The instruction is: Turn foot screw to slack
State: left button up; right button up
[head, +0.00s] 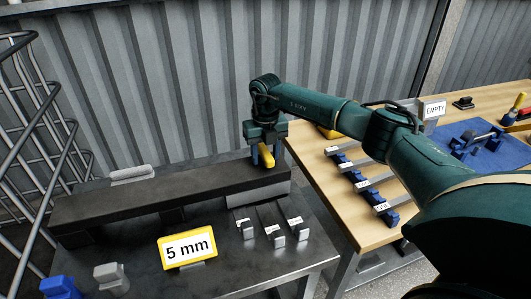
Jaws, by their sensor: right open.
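My right gripper (262,155) points down over the right end of a long dark bar (160,198) on the dark metal table. Its jaws are open. A small yellow part (267,157) shows right at the fingertips, at the bar's end. I cannot tell whether it is the foot screw or whether the fingers touch it. No other foot screw can be made out, and the bar's underside is mostly hidden. A yellow-framed "5 mm" sign (187,248) stands on the table in front of the bar. My left gripper is not in view.
Several labelled grey pieces (273,236) lie on the dark table (235,277) at right. A blue block (60,287) and a grey block (110,276) are at front left. The wooden bench (322,184) holds several blue-ended pieces, a blue mat (510,150) and an "EMPTY" sign (434,110). A wire rack (42,150) stands left.

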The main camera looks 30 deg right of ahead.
aim_at(266, 151)
jog(key=shift+r, duration=0.1)
notch_tip(266, 151, up, 13)
jog(key=shift+b, duration=0.4)
dwell(0.5)
